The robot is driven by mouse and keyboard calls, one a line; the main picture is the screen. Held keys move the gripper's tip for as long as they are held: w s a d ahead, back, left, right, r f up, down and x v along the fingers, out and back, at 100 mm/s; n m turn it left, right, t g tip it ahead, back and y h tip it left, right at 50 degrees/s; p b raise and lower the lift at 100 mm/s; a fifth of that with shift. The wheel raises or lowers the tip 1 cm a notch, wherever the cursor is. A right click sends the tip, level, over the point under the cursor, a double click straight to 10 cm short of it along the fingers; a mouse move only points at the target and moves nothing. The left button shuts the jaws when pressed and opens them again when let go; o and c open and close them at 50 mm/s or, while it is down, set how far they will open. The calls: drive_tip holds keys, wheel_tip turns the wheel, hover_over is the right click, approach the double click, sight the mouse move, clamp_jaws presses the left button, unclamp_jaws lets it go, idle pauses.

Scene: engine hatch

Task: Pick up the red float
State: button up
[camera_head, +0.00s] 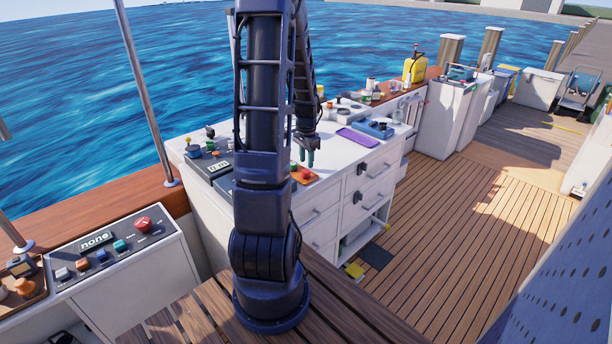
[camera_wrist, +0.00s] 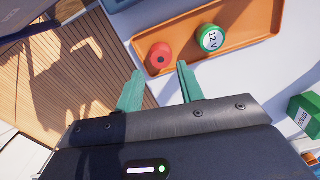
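The red float (camera_wrist: 159,55) is a small round red piece with a dark centre. In the wrist view it lies at the left end of an orange tray (camera_wrist: 262,22). It also shows small in the head view (camera_head: 305,174). A green float (camera_wrist: 211,39) with a white top marked 12V lies beside it in the tray, to its right. My gripper (camera_wrist: 158,88) has two green fingers, spread apart with nothing between them. The red float shows just beyond the fingertips, apart from them. In the head view my gripper (camera_head: 306,158) points down above the white counter near the tray.
The white counter (camera_head: 340,165) carries a purple tray (camera_head: 357,138), a blue box (camera_head: 376,129) and several small items. A green box (camera_wrist: 304,112) stands at the right in the wrist view. A control panel (camera_head: 122,244) with a red button is at the front left.

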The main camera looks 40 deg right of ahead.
sight(306, 171)
drive_tip(key=shift+w+a+f, duration=0.1)
drive_tip(key=shift+a+f, duration=0.05)
drive_tip(key=shift+f, duration=2.55)
drive_tip(key=shift+c, duration=0.2)
drive_tip(key=c, duration=0.6)
